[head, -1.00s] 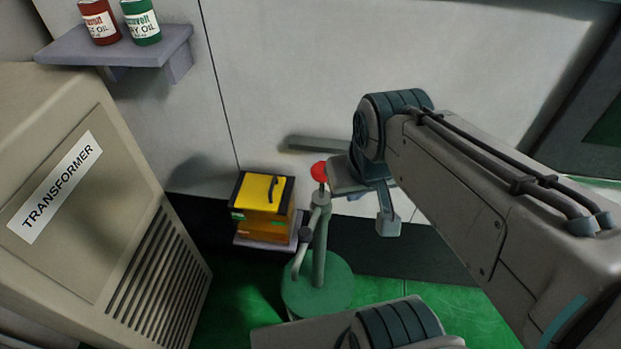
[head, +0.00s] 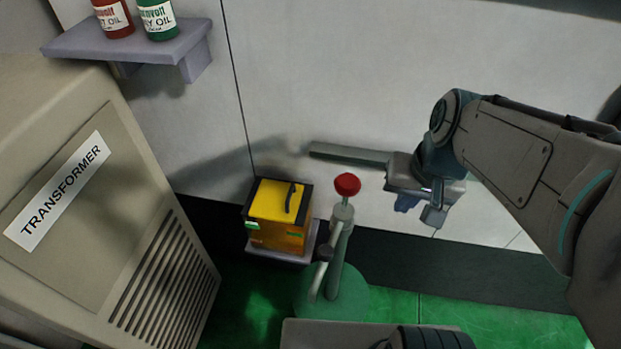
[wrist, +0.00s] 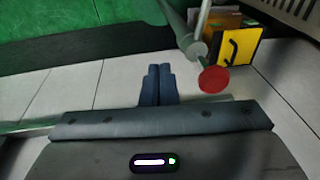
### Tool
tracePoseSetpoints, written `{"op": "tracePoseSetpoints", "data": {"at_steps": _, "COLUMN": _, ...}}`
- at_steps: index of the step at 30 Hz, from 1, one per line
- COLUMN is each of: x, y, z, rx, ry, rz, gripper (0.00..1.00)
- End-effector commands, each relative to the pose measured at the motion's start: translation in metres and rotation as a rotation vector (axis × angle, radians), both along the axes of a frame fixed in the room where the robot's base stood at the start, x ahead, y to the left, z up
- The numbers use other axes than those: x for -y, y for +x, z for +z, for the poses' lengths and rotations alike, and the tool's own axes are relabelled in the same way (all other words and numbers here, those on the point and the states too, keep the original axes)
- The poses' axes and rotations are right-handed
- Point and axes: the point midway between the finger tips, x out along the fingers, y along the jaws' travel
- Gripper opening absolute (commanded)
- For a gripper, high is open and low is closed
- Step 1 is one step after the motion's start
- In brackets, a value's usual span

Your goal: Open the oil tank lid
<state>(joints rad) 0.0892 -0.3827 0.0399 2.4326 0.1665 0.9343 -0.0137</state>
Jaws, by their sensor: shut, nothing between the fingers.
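A box with a yellow lid (head: 275,200), a black rim and a curved black handle (head: 290,197) stands low by the wall in the head view; it looks like the oil tank. The lid is down. In the wrist view the yellow lid (wrist: 226,58) and handle (wrist: 233,46) show at the upper right, partly behind a post. My gripper (head: 406,203) is right of the box, apart from it, beyond the red-knobbed post. Its blue fingers (wrist: 160,68) are together and empty.
A green post with a red knob (head: 347,184) stands between box and gripper. A transformer cabinet (head: 75,200) is at left. A shelf (head: 130,45) with two oil cans is above. Green floor (head: 440,315) is clear at right.

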Motion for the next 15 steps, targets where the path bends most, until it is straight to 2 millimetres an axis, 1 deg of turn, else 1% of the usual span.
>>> {"op": "tracePoseSetpoints", "data": {"at_steps": 1, "x": -0.001, "y": 0.008, "z": -0.023, "rx": -0.047, "ry": 0.036, "rz": -0.033, "gripper": 0.00}}
{"op": "tracePoseSetpoints", "data": {"at_steps": 11, "x": -0.013, "y": 0.055, "z": -0.114, "rx": -0.292, "ry": 0.315, "rz": -0.256, "gripper": 0.00}}
{"op": "tracePoseSetpoints", "data": {"at_steps": 15, "x": -0.016, "y": 0.077, "z": -0.154, "rx": -0.382, "ry": 0.446, "rz": -0.354, "gripper": 0.00}}
